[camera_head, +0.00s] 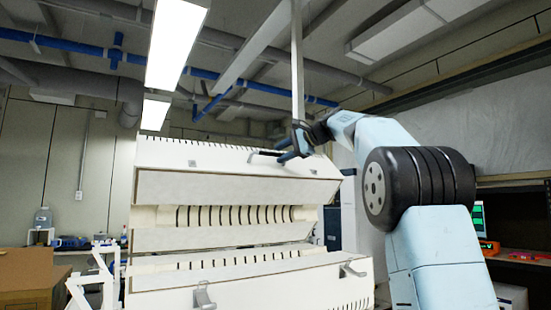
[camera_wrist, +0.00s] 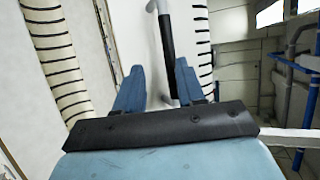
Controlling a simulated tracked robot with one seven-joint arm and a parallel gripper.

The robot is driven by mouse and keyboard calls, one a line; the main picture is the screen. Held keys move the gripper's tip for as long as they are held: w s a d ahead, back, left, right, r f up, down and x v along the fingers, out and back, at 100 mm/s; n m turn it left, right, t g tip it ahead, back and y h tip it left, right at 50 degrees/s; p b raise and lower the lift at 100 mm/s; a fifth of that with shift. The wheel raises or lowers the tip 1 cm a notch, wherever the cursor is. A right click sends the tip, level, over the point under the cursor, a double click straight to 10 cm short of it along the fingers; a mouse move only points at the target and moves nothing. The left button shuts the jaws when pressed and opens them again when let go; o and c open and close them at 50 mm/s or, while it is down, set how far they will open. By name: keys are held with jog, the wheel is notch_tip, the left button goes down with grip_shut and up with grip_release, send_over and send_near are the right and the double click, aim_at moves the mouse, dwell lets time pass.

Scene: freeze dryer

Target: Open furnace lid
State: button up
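The white furnace lid (camera_head: 235,187) is raised, and a gap shows the ribbed curved lining (camera_head: 235,215) inside. The lower furnace body (camera_head: 250,286) is below it, with metal latches on its front. A dark bar handle (camera_head: 266,153) sits on the upper part of the lid. My gripper (camera_head: 288,156) is at the lid's upper right, close to the handle. In the wrist view my gripper (camera_wrist: 160,68) has its two blue fingers apart. The black handle (camera_wrist: 167,38) runs down between the fingertips, nearer the right finger. Contact cannot be told.
A brown box (camera_head: 27,275) and a white frame (camera_head: 92,280) stand at the left. A bench with a lit screen (camera_head: 478,218) is at the right. A vertical post (camera_head: 297,65) rises behind the lid. Pipes and lamps are overhead.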

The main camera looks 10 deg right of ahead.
jog(key=v, duration=0.9)
jog(key=shift+d, duration=0.15)
jog(key=shift+s, duration=0.1)
